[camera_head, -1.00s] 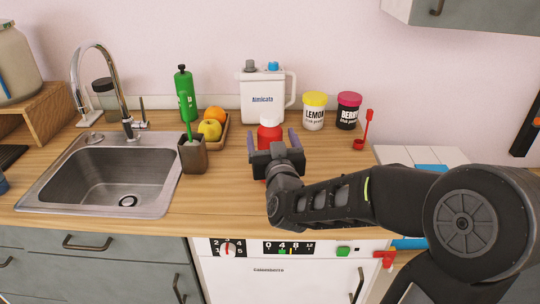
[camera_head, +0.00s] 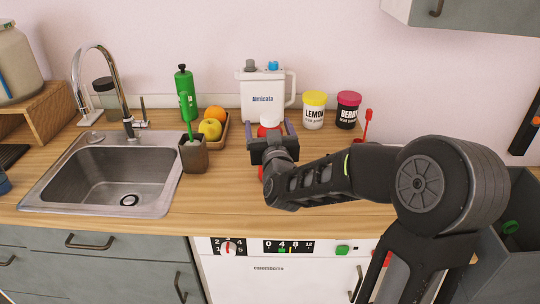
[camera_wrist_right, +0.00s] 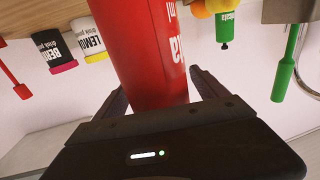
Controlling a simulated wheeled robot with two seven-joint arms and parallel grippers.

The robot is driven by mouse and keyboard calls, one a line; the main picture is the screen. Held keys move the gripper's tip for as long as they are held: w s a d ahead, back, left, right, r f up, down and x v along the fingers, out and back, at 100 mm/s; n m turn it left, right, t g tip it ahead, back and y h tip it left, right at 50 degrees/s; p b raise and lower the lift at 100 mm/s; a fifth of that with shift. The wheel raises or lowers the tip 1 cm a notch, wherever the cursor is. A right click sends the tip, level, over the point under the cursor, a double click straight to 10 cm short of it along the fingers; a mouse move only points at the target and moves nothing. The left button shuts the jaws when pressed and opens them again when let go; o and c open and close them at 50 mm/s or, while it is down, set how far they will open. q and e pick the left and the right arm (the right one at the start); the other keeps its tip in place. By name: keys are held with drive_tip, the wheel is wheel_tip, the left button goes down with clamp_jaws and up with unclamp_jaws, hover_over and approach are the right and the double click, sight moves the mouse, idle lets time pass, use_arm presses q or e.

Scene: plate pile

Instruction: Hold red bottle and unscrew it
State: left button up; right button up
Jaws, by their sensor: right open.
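The red bottle (camera_head: 269,130) with a white cap (camera_head: 268,119) stands on the wooden counter in front of the white jug, partly hidden behind my right gripper. My right gripper (camera_head: 269,130) is open, with one finger on each side of the bottle. In the right wrist view, the red bottle (camera_wrist_right: 150,45) with white lettering fills the space between the fingers of the open gripper (camera_wrist_right: 160,84). I cannot tell whether a finger touches it. My left gripper is not in view.
The white jug (camera_head: 262,98) is close behind the bottle. A lemon jar (camera_head: 314,112) and a berry jar (camera_head: 348,112) stand to its right. A fruit tray (camera_head: 222,138), brush holder (camera_head: 193,155) and sink (camera_head: 100,178) lie left. The counter front is clear.

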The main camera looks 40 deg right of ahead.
drive_tip(key=shift+c, duration=0.4)
clamp_jaws()
idle(0.5)
drive_tip(key=shift+r, duration=0.1)
